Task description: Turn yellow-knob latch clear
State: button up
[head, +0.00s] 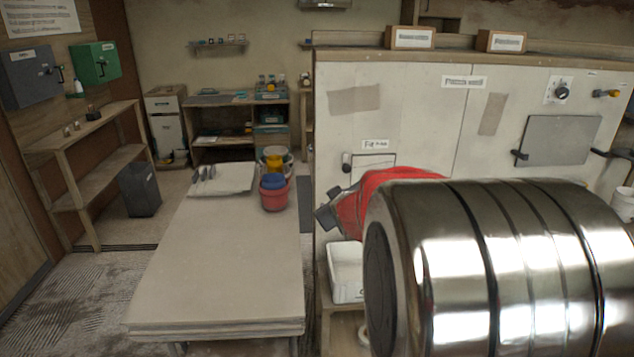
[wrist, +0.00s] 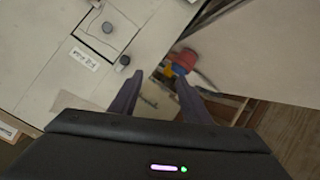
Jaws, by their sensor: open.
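The yellow-knob latch (head: 606,93) is a small dark fitting with a yellow end, near the upper right of the upright white panel (head: 420,98) in the head view. I do not see it in the wrist view. My gripper (wrist: 160,75) is open and empty in the wrist view, its two dark fingers apart. Below and left of the latch in the head view, my red and metal arm reaches across the panel's lower part, well away from the latch.
A dark dial (head: 562,91) sits left of the latch, above a grey flap (head: 560,140). Two labelled boxes stand on the ledge above. A white bin (head: 346,272) stands below the panel.

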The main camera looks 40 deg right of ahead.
jog(key=d+f+n+t+h, duration=0.15)
jog(key=d+f, duration=0.25)
jog(key=d, duration=1.1)
jog(key=s+d+f+t, duration=0.1)
jog(key=s+d+f, duration=0.2)
jog(key=d, duration=0.3)
jog(key=s+d+f+n+t+h, duration=0.1)
jog(key=s+d+f+t, duration=0.1)
jog(key=s+d+f, duration=0.2)
jog(key=d, duration=0.2)
jog(key=shift+d+f, duration=0.3)
jog(key=shift+f, duration=0.05)
jog(key=shift+w, duration=0.1)
jog(key=x, duration=1.3)
jog(key=shift+w+d, duration=0.15)
jog(key=shift+d, duration=0.15)
jog(key=shift+c, duration=0.3)
